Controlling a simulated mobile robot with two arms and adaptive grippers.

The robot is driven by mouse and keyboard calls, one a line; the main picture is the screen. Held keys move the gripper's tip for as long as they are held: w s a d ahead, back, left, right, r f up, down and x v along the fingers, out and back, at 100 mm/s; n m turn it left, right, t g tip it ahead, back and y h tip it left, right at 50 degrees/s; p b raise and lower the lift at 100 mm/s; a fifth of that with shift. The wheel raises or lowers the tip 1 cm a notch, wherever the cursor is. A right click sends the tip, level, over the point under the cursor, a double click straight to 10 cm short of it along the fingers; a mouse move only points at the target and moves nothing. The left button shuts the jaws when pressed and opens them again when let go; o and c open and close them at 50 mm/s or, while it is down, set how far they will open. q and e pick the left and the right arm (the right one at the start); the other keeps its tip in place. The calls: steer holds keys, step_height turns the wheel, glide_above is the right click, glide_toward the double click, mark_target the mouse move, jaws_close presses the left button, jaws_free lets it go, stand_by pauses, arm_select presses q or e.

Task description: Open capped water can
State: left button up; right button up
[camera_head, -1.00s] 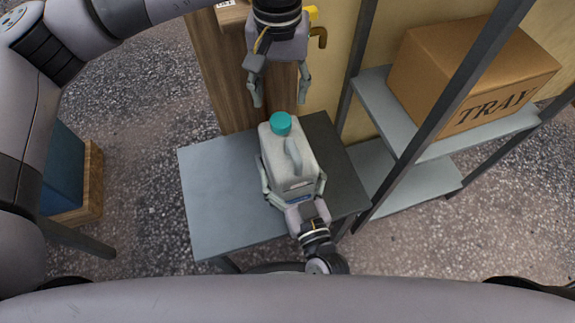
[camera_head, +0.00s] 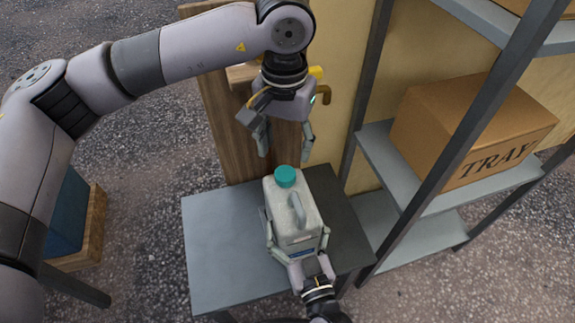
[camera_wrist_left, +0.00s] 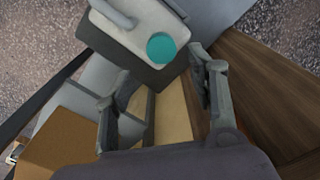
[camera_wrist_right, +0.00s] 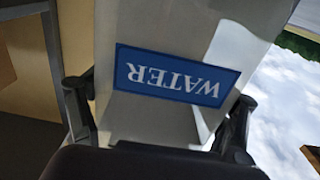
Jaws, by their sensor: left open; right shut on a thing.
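The water can (camera_head: 290,222) is a pale grey jug with a side handle, standing upright on the grey table. Its round teal cap (camera_head: 286,176) is on top, and the cap also shows in the left wrist view (camera_wrist_left: 161,47). My right gripper (camera_head: 297,236) is shut on the can's body from the near side. In the right wrist view its fingers flank the can's blue WATER label (camera_wrist_right: 176,76). My left gripper (camera_head: 285,148) is open and empty above and behind the cap, pointing down. In the left wrist view the cap lies beyond its fingertips, clear of both.
The table (camera_head: 222,250) has bare room left of the can. A wooden panel (camera_head: 222,125) stands behind it. To the right, a metal shelf rack (camera_head: 420,190) holds a cardboard box marked TRAY (camera_head: 465,125). A blue and wooden crate (camera_head: 88,235) stands at the left.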

mark_target(286, 174)
arm_select(q)
steer(key=shift+f+m, duration=0.15)
steer(key=shift+m, duration=0.65)
arm_select(e)
steer(key=shift+c, duration=0.8)
arm_select(q)
steer(key=shift+f, duration=3.9)
arm_select(e)
steer(key=shift+r, duration=0.1)
arm_select(q)
steer(key=shift+c, duration=0.4)
